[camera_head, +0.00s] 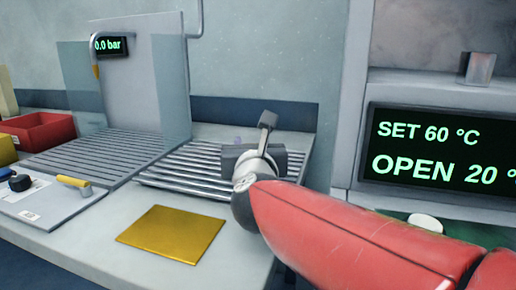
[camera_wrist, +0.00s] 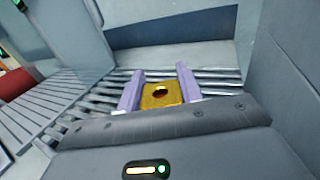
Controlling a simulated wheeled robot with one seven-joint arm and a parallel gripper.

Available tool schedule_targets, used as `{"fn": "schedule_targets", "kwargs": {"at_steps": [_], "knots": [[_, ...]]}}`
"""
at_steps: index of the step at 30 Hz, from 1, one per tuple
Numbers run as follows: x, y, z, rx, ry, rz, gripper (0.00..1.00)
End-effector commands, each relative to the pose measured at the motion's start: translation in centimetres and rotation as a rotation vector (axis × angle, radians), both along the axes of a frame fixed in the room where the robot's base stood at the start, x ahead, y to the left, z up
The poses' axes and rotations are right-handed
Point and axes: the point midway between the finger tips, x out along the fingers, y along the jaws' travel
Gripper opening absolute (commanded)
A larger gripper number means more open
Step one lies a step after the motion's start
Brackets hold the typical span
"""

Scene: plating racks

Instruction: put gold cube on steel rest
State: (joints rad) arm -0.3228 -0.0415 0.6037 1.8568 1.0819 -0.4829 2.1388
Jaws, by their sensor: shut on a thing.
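The gold cube (camera_wrist: 161,95), with a dark round hole in its face, sits between the two pale purple fingers of my gripper (camera_wrist: 160,90) in the wrist view. My gripper is shut on it. In the head view my gripper (camera_head: 248,158) is over the right part of a ribbed steel rack, which looks like the steel rest (camera_head: 186,173); the cube is hidden there. The rack's bars also show behind the fingers in the wrist view (camera_wrist: 98,97). I cannot tell whether the cube touches the bars.
A second ribbed surface (camera_head: 85,155) with clear upright panels lies to the left. A gold flat plate (camera_head: 172,234) lies on the front counter. A red bin (camera_head: 38,131) and a yellow-handled panel (camera_head: 48,197) are at left. A cabinet with a display (camera_head: 440,150) stands close at right.

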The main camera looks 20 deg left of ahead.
Motion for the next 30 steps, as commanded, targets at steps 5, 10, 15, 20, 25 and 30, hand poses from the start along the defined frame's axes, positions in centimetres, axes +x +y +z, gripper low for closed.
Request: {"fn": "schedule_targets", "kwargs": {"at_steps": [5, 10, 15, 20, 25, 30], "knots": [[-0.08, 0.04, -0.74, 0.002, -0.004, 0.002, 0.00], [-0.08, 0.04, -0.72, 0.003, -0.004, 0.002, 0.00], [-0.07, 0.04, -0.97, 0.002, -0.001, 0.002, 0.44], [-0.06, 0.03, -0.96, 0.002, -0.001, 0.002, 0.58], [-0.06, 0.03, -0.95, 0.002, -0.001, 0.002, 0.58], [-0.45, -0.14, -0.78, 0.002, -0.004, 0.002, 0.58]]}}
